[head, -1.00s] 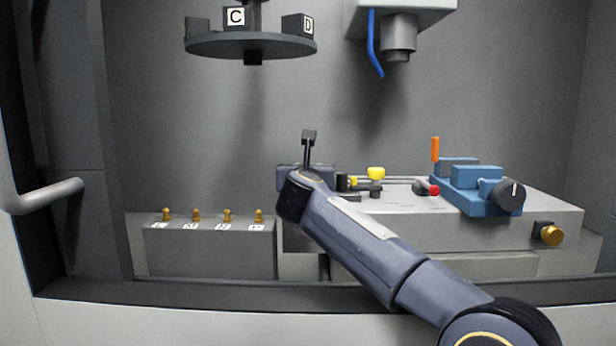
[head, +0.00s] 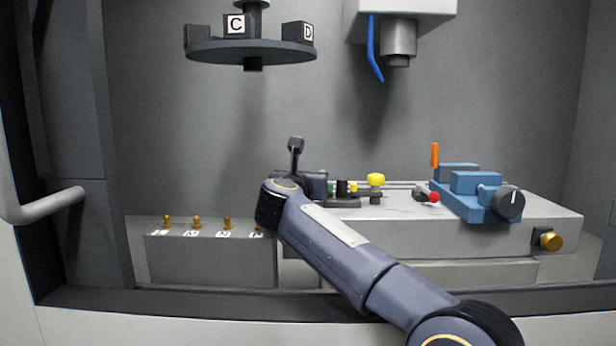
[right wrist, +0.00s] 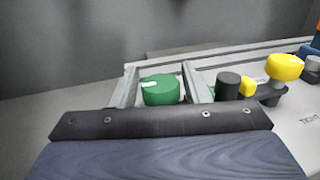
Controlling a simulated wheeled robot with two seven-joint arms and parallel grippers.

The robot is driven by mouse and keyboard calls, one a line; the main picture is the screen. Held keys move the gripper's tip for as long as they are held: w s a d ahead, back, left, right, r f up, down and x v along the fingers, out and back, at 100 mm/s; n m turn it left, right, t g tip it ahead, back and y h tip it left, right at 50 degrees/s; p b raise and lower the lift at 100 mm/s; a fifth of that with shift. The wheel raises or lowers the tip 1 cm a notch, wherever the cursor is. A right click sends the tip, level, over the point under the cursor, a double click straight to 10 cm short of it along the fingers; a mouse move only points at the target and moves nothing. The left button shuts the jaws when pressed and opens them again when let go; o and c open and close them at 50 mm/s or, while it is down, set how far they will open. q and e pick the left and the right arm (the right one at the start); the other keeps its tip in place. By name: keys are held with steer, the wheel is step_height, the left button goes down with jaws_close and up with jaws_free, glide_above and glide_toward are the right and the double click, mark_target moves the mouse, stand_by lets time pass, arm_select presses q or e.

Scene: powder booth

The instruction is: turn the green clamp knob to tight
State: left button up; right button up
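The green clamp knob (right wrist: 161,90) shows in the right wrist view, with a white mark on the left part of its top. The two fingers of my right gripper (right wrist: 162,84) stand on either side of it, open, with small gaps visible. Whether either finger touches it at the far side is unclear. In the head view only a sliver of green (head: 331,187) shows beside my right gripper (head: 316,183), whose fingers are hidden by the wrist. My left gripper is out of view.
Right of the green knob stand a black post (head: 342,188), a yellow knob (head: 376,180) and a red-tipped part (head: 433,197). A blue vise (head: 475,190) with a black dial (head: 509,202) is further right. A low block with brass pegs (head: 205,257) is at the left.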

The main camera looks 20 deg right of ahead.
steer(key=shift+o, duration=0.9)
steer(key=v, duration=0.8)
steer(key=shift+d, duration=0.1)
steer(key=shift+w, duration=0.1)
